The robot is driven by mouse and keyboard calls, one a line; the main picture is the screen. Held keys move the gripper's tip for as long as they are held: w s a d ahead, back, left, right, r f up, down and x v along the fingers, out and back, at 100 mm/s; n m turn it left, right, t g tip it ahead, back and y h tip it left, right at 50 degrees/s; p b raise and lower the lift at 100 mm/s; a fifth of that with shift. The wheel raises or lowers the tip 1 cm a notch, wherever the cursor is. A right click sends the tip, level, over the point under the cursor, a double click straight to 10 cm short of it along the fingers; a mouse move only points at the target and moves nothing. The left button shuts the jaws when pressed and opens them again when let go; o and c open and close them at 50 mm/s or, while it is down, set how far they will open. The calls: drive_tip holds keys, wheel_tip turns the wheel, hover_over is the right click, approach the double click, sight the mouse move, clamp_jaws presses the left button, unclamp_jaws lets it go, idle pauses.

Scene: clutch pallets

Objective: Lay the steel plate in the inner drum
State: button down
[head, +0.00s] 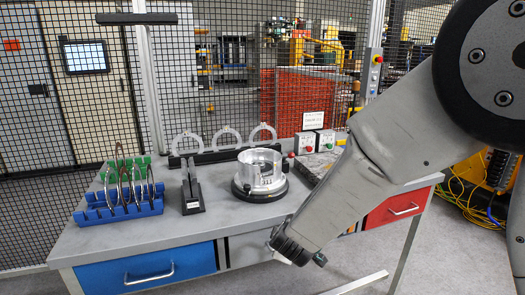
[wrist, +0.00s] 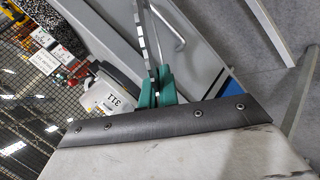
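The inner drum (head: 261,172) is a silver open cup with notched walls, standing upright on a round black base on the bench. Its floor is mostly hidden. My gripper (wrist: 156,82) shows in the wrist view with teal fingers shut on the steel plate (wrist: 142,38). The plate appears nearly edge-on as a thin grey toothed strip pointing away from the fingers. In the head view my arm reaches down past the bench's front right, apart from the drum; the fingers and plate cannot be made out there.
On the grey bench (head: 235,217), a blue rack (head: 120,210) holds several plates at left. A small black stand (head: 191,195) is left of the drum. Three pale rings (head: 228,137) stand in a black holder behind. Button boxes (head: 305,143) are behind right. A pale container marked 311 (wrist: 100,88) shows in the wrist view.

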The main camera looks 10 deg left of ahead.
drive_tip(key=s+a+r+n+y, duration=0.3)
drive_tip(key=a+r+n+y, duration=0.2)
drive_tip(key=r, duration=0.3)
drive_tip(key=s+a+r+n+y, duration=0.4)
drive_tip(key=a+r+n+y, duration=0.2)
drive_tip(key=r, duration=0.3)
drive_tip(key=shift+a+r+n, duration=0.15)
drive_tip(key=shift+a+n, duration=0.3)
drive_tip(key=shift+n, duration=0.05)
drive_tip(key=shift+y, duration=0.3)
